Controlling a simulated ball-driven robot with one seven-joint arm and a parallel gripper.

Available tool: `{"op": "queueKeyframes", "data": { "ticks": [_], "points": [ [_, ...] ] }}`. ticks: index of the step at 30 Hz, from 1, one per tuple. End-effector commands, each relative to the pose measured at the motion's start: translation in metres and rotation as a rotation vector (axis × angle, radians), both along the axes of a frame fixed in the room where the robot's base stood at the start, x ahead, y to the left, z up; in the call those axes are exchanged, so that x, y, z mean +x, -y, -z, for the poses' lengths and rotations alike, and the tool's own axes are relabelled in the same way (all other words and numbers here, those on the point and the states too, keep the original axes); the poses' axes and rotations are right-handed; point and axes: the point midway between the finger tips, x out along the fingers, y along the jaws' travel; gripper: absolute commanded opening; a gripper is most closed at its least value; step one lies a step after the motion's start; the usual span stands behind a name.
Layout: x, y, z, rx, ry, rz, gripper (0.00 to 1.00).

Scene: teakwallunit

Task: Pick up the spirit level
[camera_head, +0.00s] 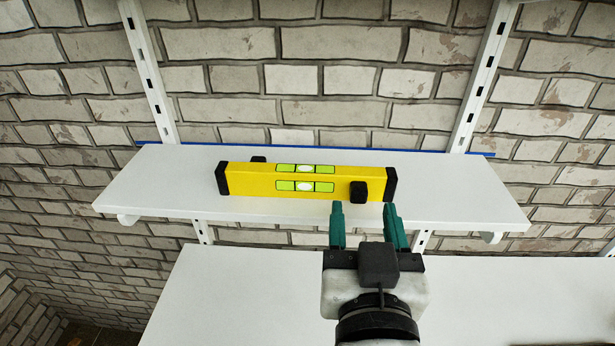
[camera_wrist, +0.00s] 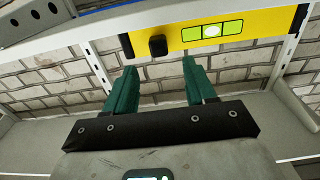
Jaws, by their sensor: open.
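The spirit level (camera_head: 262,184) is a yellow bar with black end caps, green vial windows and black knobs. It lies lengthwise along a white wall shelf (camera_head: 150,200). In the head view the fingertips are just below the right part of the level, near the shelf's front edge. The fingers (camera_wrist: 158,68) also show open and empty in the wrist view.
A second white surface (camera_head: 235,295) lies lower, under and behind my arm. White slotted uprights (camera_head: 150,75) stand against the brick wall (camera_head: 330,60) on both sides. The shelf is bare to the left and right of the level.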

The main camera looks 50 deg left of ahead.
Motion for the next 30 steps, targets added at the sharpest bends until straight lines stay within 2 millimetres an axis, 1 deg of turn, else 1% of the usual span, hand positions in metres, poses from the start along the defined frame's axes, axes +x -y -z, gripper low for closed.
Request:
{"op": "queueKeyframes", "data": {
  "ticks": [9, 13, 19, 20, 30],
  "points": [
    [0.027, -0.032, 0.001, -0.001, -0.001, -0.001, 0.55],
    [0.032, -0.037, 0.002, -0.002, -0.001, 0.0, 0.55],
    [0.032, -0.037, 0.003, -0.002, -0.001, 0.0, 0.55],
    [0.032, -0.037, 0.003, -0.002, -0.001, 0.0, 0.53],
    [0.032, -0.037, 0.002, -0.002, -0.001, 0.0, 0.21]
  ]
}}
